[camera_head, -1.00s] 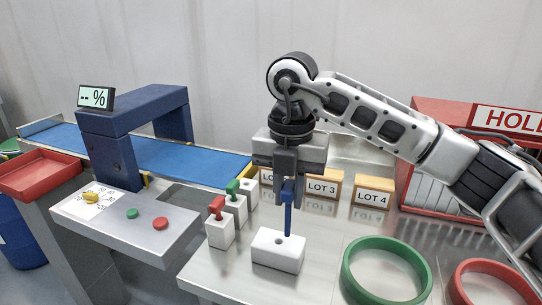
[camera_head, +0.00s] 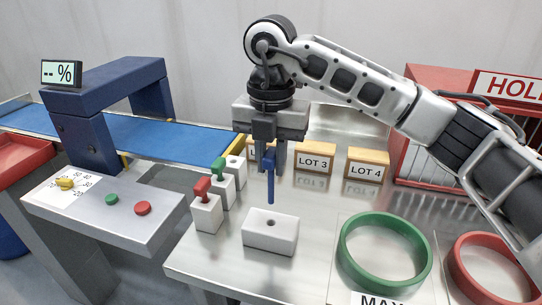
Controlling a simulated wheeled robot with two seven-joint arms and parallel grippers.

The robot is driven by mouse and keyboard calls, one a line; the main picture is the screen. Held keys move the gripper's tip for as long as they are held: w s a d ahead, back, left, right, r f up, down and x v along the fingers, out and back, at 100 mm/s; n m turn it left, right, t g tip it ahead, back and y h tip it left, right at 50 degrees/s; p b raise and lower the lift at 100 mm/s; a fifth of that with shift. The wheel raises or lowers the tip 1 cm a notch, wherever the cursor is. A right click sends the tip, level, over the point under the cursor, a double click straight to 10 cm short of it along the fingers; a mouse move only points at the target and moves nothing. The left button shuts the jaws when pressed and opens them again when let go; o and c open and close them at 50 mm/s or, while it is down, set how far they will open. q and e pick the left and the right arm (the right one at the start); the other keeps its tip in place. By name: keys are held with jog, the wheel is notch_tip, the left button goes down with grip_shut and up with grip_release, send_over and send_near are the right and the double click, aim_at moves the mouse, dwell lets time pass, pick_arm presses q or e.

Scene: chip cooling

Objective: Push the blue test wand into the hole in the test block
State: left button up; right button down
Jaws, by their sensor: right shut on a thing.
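The blue test wand (camera_head: 270,184) hangs upright from my right gripper (camera_head: 273,163), which is shut on its upper part. The white test block (camera_head: 270,238) lies on the metal table below, with a dark hole (camera_head: 271,222) showing in its top. The wand's lower tip is above the block, apart from it, with a small gap over the hole. Exact alignment in depth cannot be told. My left gripper is not in view.
Small white blocks with a red-handled wand (camera_head: 203,189) and a green-handled wand (camera_head: 220,166) stand left of the test block. LOT signs (camera_head: 314,158) stand behind. A green ring (camera_head: 385,247) and red ring (camera_head: 492,270) lie to the right.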

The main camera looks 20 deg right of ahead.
pick_arm(q)
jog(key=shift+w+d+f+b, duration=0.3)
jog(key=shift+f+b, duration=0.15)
jog(key=shift+b, duration=0.9)
pick_arm(e)
send_over(271, 203)
jog(key=shift+w+d+f, duration=0.1)
jog(key=shift+w+f, duration=0.1)
jog(key=shift+f, duration=0.9)
jog(key=shift+w+f, duration=0.15)
jog(key=shift+f, duration=0.9)
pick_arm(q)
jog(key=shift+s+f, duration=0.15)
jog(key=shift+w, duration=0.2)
